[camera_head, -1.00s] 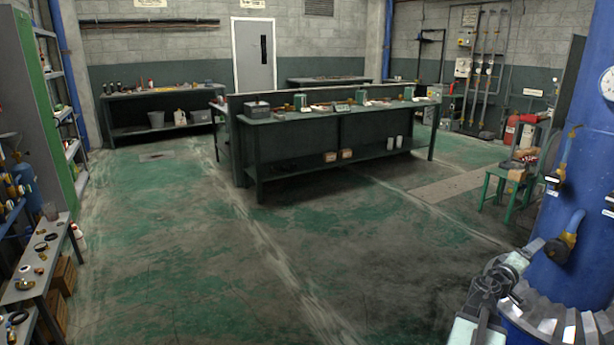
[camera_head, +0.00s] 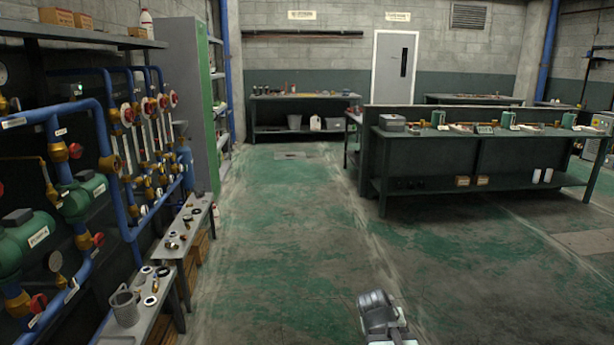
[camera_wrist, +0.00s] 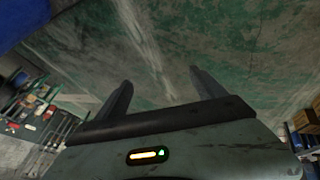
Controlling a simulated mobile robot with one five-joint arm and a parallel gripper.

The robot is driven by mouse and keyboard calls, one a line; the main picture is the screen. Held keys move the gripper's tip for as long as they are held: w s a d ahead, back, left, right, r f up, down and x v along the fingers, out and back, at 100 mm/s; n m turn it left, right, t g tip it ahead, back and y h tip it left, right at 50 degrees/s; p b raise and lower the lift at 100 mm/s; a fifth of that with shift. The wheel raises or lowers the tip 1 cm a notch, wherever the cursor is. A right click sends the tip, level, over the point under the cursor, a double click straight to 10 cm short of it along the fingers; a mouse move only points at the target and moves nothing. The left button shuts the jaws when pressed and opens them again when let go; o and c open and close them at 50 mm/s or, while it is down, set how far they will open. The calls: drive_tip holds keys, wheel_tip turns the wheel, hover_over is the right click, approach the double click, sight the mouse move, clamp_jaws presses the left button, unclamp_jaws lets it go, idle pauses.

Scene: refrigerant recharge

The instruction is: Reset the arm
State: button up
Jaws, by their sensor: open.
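My gripper (camera_wrist: 160,95) shows in the wrist view with its two dark fingers spread apart and nothing between them. Beyond the fingers is the worn green and grey floor. In the head view, part of my arm (camera_head: 380,315) shows at the bottom, right of centre. The fingers cannot be made out there.
Pipes with valves and green pumps (camera_head: 28,245) line the left wall. A low bench (camera_head: 155,300) with small parts stands beside them. A dark green workbench (camera_head: 480,195) is at the right, another bench (camera_head: 300,98) at the back. The floor between is clear.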

drive_tip(key=s+a+f+g+y, duration=0.3)
drive_tip(key=s+a+g+y, duration=0.1)
drive_tip(key=s+a, duration=0.5)
wheel_tip(320, 180, up, 21)
drive_tip(key=p, duration=2.1)
drive_tip(key=shift+s+g, duration=0.15)
drive_tip(key=shift+g, duration=0.15)
drive_tip(key=shift+d, duration=0.1)
